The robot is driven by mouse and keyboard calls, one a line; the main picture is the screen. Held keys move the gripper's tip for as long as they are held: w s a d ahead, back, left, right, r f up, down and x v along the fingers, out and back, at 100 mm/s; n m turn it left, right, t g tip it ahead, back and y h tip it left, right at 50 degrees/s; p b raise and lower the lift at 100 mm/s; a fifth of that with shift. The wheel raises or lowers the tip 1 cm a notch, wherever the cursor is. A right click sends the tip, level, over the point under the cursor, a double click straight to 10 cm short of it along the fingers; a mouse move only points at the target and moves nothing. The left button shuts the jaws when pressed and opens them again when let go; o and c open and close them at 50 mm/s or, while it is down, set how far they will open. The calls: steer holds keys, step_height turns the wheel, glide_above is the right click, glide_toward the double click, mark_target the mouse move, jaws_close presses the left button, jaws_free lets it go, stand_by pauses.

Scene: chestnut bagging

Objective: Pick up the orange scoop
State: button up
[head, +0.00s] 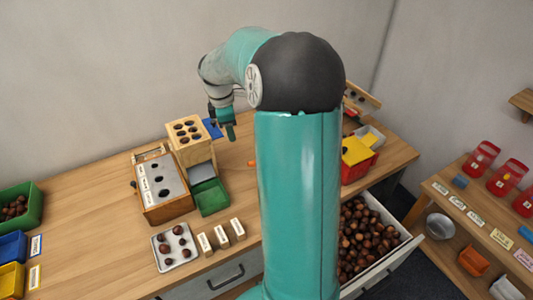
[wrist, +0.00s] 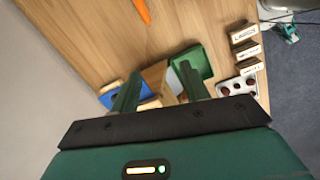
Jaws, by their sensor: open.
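An orange elongated piece (wrist: 142,11), which looks like the scoop's handle, lies on the wooden table at the top edge of the wrist view. The rest of it is cut off there. In the head view only a small orange tip (head: 251,163) shows, the rest hidden behind my arm. My gripper (wrist: 158,80) is open and empty, its two green fingers apart.
A wooden block with holes (head: 187,128), a green tray (head: 211,197) and a chestnut tray (head: 174,247) stand left of my arm. A red bin (head: 357,169) and an open drawer of chestnuts (head: 400,247) are right. Bare table surrounds the orange piece in the wrist view.

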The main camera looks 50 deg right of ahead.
steer(key=s+d+f+n+y, duration=0.2)
steer(key=d+f+n, duration=0.1)
steer(key=d+f, duration=0.9)
steer(key=f, duration=0.2)
steer(key=d+f, duration=0.1)
steer(key=f, duration=0.1)
steer(key=d+f, duration=0.1)
steer(key=f, duration=0.1)
steer(key=shift+w+d+f, duration=0.15)
steer(key=shift+w+f, duration=0.05)
steer(key=shift+f, duration=0.2)
steer(key=shift+d+f, duration=0.15)
steer(key=shift+f, duration=2.65)
steer(key=shift+c, duration=0.4)
jaws_close()
